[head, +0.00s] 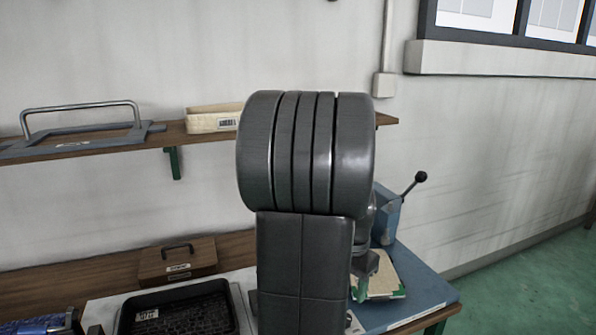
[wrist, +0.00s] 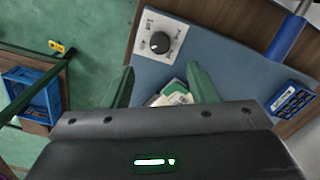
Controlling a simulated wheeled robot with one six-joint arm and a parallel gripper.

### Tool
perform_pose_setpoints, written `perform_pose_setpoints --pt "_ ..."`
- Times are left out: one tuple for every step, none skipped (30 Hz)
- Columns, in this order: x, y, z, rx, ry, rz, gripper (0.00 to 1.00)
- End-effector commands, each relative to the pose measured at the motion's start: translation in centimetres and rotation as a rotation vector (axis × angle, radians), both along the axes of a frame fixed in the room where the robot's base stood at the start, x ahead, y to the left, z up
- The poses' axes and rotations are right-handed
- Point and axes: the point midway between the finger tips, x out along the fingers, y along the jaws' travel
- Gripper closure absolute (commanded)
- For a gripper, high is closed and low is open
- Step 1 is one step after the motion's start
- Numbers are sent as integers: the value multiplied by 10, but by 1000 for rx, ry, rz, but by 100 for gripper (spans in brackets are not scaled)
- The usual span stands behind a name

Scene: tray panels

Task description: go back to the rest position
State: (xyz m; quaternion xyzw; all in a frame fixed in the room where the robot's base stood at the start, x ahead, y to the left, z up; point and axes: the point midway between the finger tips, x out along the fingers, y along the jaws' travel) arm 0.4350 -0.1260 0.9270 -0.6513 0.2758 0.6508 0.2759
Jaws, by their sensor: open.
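My gripper (wrist: 160,80) shows in the wrist view as two green fingers spread wide apart, with nothing held between them. Below and between the fingers lies a cream and green item (wrist: 174,96), partly hidden by the gripper body, on a blue work surface (wrist: 235,60). In the head view my dark arm fills the middle and hides much of the bench. A green fingertip of my gripper (head: 362,288) shows just right of the arm, in front of the cream item (head: 385,282). I cannot tell the height of the fingers above the surface.
A black tray (head: 235,318) and brown box (head: 178,262) are left of my arm. A shelf (head: 90,142) runs behind. The wrist view shows a dial panel (wrist: 170,25) and a blue crate (wrist: 30,92).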

Motion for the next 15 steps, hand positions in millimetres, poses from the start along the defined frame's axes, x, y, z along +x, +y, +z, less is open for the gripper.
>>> perform_pose_setpoints --pt "-1 0 -13 1 5 0 48" --pt "-1 0 -19 1 6 0 48" --pt "-1 0 -27 1 5 0 48" --pt "-1 0 -33 1 5 0 48" --pt "-1 0 -39 2 6 0 48" --pt "-1 0 -47 1 5 0 48" --pt "-1 0 -53 1 5 0 48" --pt "-1 0 -58 1 5 0 48" --pt "-1 0 -66 1 6 0 48" --pt "-1 0 -70 1 5 0 48" --pt "-1 0 -75 1 5 0 48" --pt "-1 0 -81 1 4 0 48" --pt "-1 0 -85 1 4 1 48" --pt "-1 0 -88 1 4 1 48" --pt "-1 0 -92 0 3 1 48"
